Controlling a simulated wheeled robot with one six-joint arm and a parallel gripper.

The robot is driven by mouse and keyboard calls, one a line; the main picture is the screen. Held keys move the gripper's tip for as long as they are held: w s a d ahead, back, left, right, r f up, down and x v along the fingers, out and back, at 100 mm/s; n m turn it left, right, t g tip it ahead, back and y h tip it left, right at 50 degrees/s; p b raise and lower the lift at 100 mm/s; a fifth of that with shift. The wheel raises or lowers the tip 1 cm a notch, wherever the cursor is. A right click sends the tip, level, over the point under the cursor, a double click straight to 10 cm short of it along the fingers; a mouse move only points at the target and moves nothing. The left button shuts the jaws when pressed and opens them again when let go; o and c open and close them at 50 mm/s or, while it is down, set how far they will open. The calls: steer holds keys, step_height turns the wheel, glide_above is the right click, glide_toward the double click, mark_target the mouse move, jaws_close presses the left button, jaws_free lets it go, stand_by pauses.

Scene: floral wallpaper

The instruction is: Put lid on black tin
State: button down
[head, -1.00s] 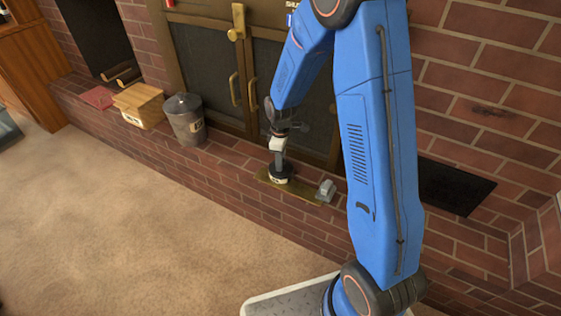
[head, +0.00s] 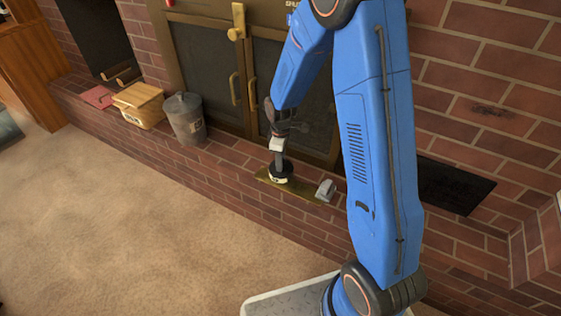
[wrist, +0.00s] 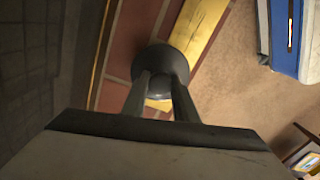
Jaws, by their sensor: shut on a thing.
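My gripper (head: 279,158) points down at the brick hearth and is shut on a dark round piece, which looks like the lid (wrist: 160,62). In the wrist view both fingertips meet at its raised centre. Below the dark piece in the head view, a pale-banded part that looks like the black tin (head: 280,179) stands upright on a brass plate (head: 302,193). The dark piece is right over the tin. I cannot tell whether they touch or are slightly apart. The lid hides the tin in the wrist view.
A small grey object (head: 326,190) sits at the plate's right end. A lidded metal bucket (head: 185,122) and a wooden box (head: 140,108) stand left on the hearth. Glass fireplace doors (head: 290,85) rise close behind my gripper. The carpet (head: 130,220) in front is clear.

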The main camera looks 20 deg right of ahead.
steer(key=c, duration=0.8)
jaws_free()
steer(key=shift+c, duration=0.2)
steer(key=shift+r, duration=3.55)
jaws_close()
